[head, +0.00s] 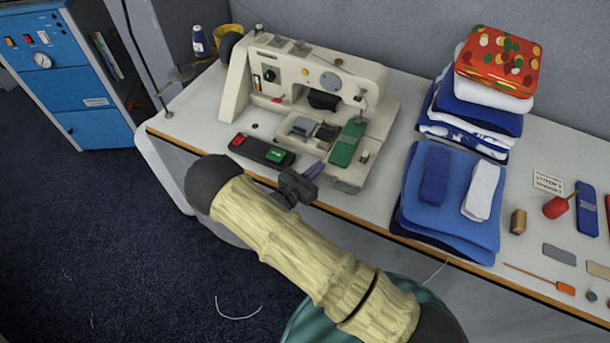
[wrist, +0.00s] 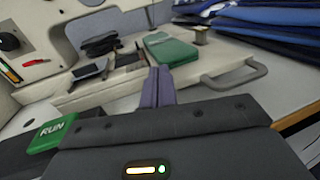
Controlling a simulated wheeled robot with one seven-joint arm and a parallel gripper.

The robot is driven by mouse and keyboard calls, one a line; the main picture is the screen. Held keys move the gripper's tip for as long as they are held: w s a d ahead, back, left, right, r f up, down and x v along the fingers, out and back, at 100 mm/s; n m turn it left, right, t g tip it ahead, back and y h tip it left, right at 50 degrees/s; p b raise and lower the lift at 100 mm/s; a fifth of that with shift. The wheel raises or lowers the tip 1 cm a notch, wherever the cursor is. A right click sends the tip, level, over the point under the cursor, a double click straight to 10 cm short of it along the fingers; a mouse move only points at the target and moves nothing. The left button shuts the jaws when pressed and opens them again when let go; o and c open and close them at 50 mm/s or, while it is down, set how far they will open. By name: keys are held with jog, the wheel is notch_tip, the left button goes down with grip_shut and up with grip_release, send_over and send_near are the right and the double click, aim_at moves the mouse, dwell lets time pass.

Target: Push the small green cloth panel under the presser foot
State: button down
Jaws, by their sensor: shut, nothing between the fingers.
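The small green cloth panel (head: 347,144) lies flat on the right part of the sewing machine's bed. In the wrist view the panel (wrist: 170,50) lies just beyond my fingertips. The cream sewing machine (head: 300,72) stands near the back of the table. The presser foot cannot be made out clearly; dark parts (wrist: 100,44) show to the left of the panel. My gripper (head: 316,168) is shut and empty, low at the machine bed's front edge. Its purple-grey fingers (wrist: 158,86) are together and point toward the panel. I cannot tell whether they touch it.
A dark control box (head: 262,150) with red and green buttons stands left of my gripper. Folded blue cloths (head: 450,205) and a taller cloth stack (head: 475,105) stand to the right. A grey handle (wrist: 240,74) juts from the machine bed's front. Small tools lie at the far right.

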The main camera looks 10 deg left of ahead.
aim_at(327, 160)
jog(key=shift+x, duration=0.8)
jog(key=shift+s+d, duration=0.1)
jog(key=shift+s, duration=0.1)
jog(key=shift+x, duration=1.05)
jog(key=b+v, duration=0.2)
jog(key=v, duration=1.2)
jog(key=shift+w, duration=0.2)
